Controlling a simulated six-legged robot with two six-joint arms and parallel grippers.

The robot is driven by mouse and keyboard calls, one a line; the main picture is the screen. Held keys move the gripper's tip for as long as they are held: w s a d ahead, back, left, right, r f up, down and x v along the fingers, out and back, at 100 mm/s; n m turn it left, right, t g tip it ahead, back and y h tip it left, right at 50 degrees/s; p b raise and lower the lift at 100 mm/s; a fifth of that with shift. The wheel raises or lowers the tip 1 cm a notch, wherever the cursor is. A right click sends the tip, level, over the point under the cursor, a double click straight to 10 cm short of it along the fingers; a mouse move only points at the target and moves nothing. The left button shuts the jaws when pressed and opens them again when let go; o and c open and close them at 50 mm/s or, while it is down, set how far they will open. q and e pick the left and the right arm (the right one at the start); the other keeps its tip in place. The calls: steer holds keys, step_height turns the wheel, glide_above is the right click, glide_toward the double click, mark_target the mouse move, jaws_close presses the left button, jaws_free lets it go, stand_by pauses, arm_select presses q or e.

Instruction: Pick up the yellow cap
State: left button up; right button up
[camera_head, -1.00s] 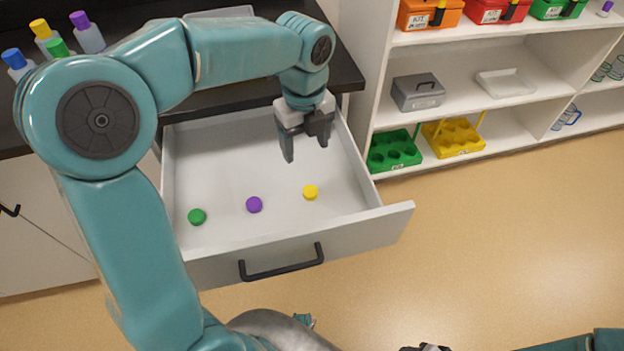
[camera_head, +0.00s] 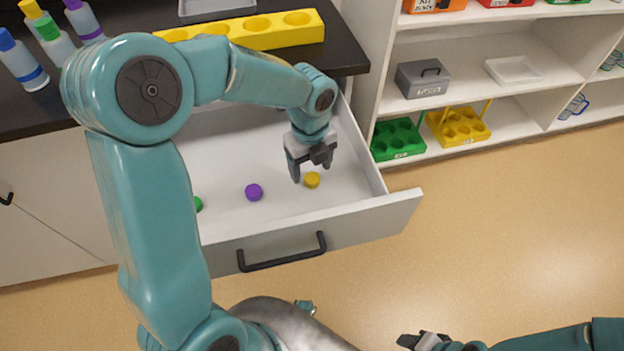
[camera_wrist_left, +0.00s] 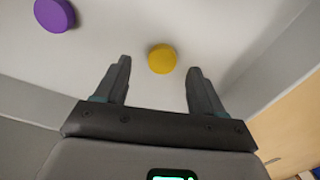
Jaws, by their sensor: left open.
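The yellow cap (camera_head: 312,180) lies on the floor of the open white drawer (camera_head: 330,223), toward its right front. My left gripper (camera_head: 311,172) is open and empty, just above and behind the cap in the head view. In the left wrist view the yellow cap (camera_wrist_left: 162,58) sits ahead of the gap between the two fingertips (camera_wrist_left: 160,68), apart from both. A purple cap (camera_head: 254,192) lies to its left and also shows in the wrist view (camera_wrist_left: 54,14). A green cap (camera_head: 198,204) is partly hidden by my arm. My right gripper (camera_head: 420,342) is at the bottom edge, its jaws unclear.
The drawer's front wall and black handle (camera_head: 282,254) stand toward me. Bottles (camera_head: 52,40) and a yellow rack (camera_head: 262,31) stand on the dark counter. White shelves (camera_head: 470,72) with kits and racks are at the right. The floor at right is clear.

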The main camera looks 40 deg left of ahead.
mark_target(312, 177)
arm_select(q)
step_height(312, 177, down, 3)
steer(key=shift+w+f, duration=0.15)
steer(key=c, duration=1.1)
steer(key=shift+c, duration=0.2)
